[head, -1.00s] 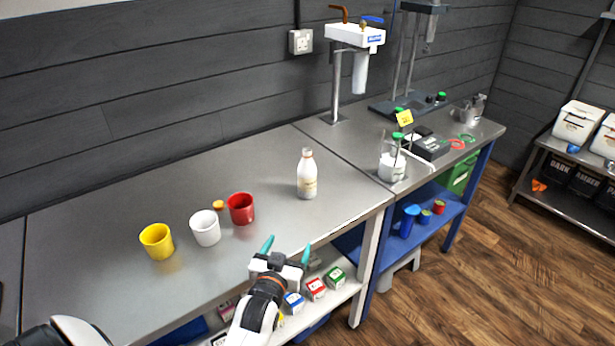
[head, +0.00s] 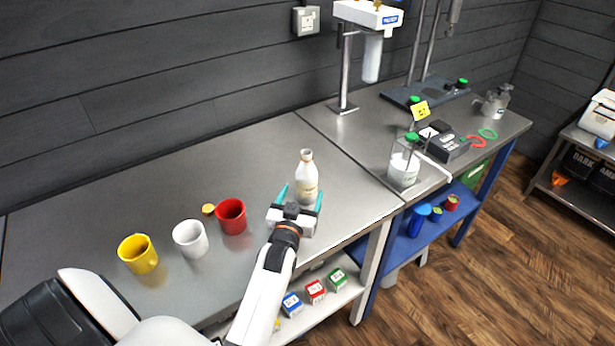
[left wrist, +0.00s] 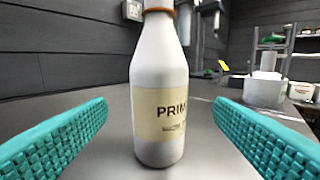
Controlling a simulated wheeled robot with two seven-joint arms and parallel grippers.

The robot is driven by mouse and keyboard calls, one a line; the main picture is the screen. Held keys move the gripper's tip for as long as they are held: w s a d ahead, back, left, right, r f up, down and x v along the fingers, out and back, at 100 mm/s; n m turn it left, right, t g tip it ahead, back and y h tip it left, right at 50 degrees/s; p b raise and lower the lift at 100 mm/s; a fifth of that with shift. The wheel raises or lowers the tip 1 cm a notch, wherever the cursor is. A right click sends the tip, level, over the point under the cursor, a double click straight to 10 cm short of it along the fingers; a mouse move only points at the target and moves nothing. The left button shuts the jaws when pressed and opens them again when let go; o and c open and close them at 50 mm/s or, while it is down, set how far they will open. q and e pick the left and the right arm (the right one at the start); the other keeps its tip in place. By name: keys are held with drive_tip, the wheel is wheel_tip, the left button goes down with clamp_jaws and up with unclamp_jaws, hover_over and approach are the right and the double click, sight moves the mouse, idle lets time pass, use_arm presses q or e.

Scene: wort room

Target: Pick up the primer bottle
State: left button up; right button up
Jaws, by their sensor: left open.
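The primer bottle (head: 307,178) is white with a beige label and an orange ring at its neck. It stands upright on the steel table. In the left wrist view the bottle (left wrist: 159,85) is centred, its label reading "PRIM", its top cut off by the frame. My left gripper (head: 301,198) is open, its teal fingers spread to either side of the bottle's line. In the left wrist view there are visible gaps between both fingers and the bottle. The bottle's lower part is partly hidden by the gripper in the head view. My right gripper is not in view.
A glass jar (head: 404,165) stands to the right. The table behind the bottle is clear.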

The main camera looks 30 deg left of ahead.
sight(307, 178)
use_arm(q)
drive_tip(key=shift+x, duration=1.05)
drive_tip(key=shift+w+a, duration=0.1)
drive_tip(key=shift+w, duration=0.25)
drive_tip(key=p+x, duration=0.1)
drive_tip(key=x, duration=0.1)
drive_tip(key=p+x, duration=0.1)
drive_tip(key=x, duration=0.1)
drive_tip(key=shift+a+r, duration=0.1)
drive_tip(key=shift+r, duration=0.1)
drive_tip(key=shift+w+a+f, duration=0.15)
drive_tip(key=shift+w, duration=0.3)
drive_tip(key=shift+s, duration=0.1)
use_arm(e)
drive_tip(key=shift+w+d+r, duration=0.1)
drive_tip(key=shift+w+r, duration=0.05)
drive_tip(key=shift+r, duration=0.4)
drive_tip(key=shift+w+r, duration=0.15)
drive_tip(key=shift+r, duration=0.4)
use_arm(q)
drive_tip(key=c, duration=1.2)
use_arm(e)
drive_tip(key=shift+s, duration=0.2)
